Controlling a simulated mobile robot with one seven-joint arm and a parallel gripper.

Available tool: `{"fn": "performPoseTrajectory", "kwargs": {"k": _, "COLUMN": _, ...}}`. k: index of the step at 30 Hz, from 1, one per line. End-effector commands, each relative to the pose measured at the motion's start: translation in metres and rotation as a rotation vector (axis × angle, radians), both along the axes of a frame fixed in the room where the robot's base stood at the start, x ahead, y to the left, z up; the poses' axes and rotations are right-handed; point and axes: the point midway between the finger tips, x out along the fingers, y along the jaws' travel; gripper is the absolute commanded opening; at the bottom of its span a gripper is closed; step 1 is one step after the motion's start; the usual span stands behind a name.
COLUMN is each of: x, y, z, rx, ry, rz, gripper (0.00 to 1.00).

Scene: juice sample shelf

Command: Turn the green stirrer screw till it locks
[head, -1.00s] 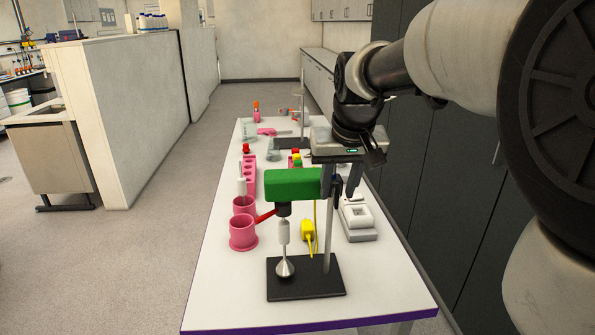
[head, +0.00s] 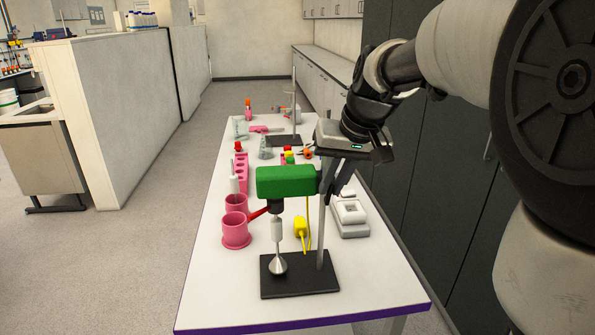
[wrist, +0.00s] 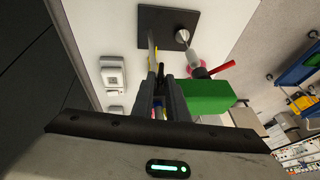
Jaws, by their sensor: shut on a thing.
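The overhead stirrer (head: 285,183) has a green body on an upright metal rod (head: 321,235) with a black base (head: 300,280). A white and silver stirring shaft (head: 277,240) hangs below it. My gripper (head: 333,186) is at the right end of the green body, beside the rod, tilted down to the right.
Two pink cups (head: 236,231) stand left of the stirrer, near its red lever (head: 258,213). A pink rack (head: 241,172) and a second stand (head: 284,141) are farther back. The table's front is clear.

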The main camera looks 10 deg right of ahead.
Motion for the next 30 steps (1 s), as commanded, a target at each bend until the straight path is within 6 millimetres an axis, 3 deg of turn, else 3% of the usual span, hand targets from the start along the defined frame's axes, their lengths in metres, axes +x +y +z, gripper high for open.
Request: {"fn": "performPoseTrajectory", "kwargs": {"k": 30, "x": 0.000, "y": -0.025, "z": -0.022, "rx": 0.957, "ry": -0.002, "rz": -0.003, "gripper": 0.00}}
